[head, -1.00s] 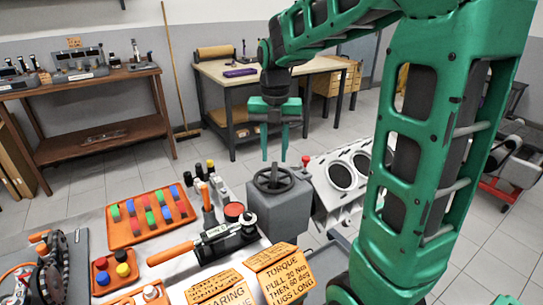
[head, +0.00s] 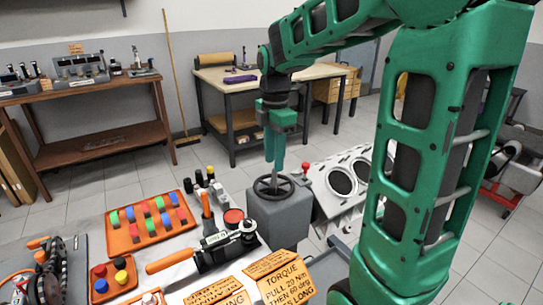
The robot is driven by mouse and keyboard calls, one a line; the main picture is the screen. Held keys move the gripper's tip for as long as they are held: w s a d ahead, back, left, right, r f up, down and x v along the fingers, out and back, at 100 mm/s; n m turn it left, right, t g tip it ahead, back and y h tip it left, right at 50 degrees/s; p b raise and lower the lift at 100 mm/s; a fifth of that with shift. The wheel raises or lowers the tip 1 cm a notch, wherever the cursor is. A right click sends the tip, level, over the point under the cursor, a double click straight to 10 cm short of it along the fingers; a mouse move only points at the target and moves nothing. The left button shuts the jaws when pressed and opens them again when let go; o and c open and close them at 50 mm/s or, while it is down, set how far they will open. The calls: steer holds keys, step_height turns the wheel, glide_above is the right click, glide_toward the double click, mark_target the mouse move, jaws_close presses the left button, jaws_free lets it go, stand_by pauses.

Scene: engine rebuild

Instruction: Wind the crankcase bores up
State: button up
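The crankcase (head: 322,190) is a pale metal block with large round bores (head: 341,180), tilted on its stand right of centre in the head view. My arm hides its right part. A dark handwheel (head: 260,188) lies flat on top of a grey box (head: 285,217) just left of the crankcase. My gripper (head: 275,168) points down over the handwheel, its tips close to the rim or hub; I cannot tell whether they touch. The fingers overlap in this view, so their gap is hidden.
A red knob (head: 305,167) stands beside the handwheel. In front are an orange tray (head: 120,243) of coloured pieces, a torque wrench (head: 175,260) and orange instruction signs (head: 287,285). A wooden workbench (head: 215,75) stands behind, with open floor between.

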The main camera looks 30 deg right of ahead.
mark_target(274, 177)
steer(key=m, duration=1.2)
steer(key=shift+r, duration=0.1)
steer(key=m, duration=1.2)
steer(key=shift+w, duration=0.1)
steer(key=shift+f, duration=3.15)
jaws_close()
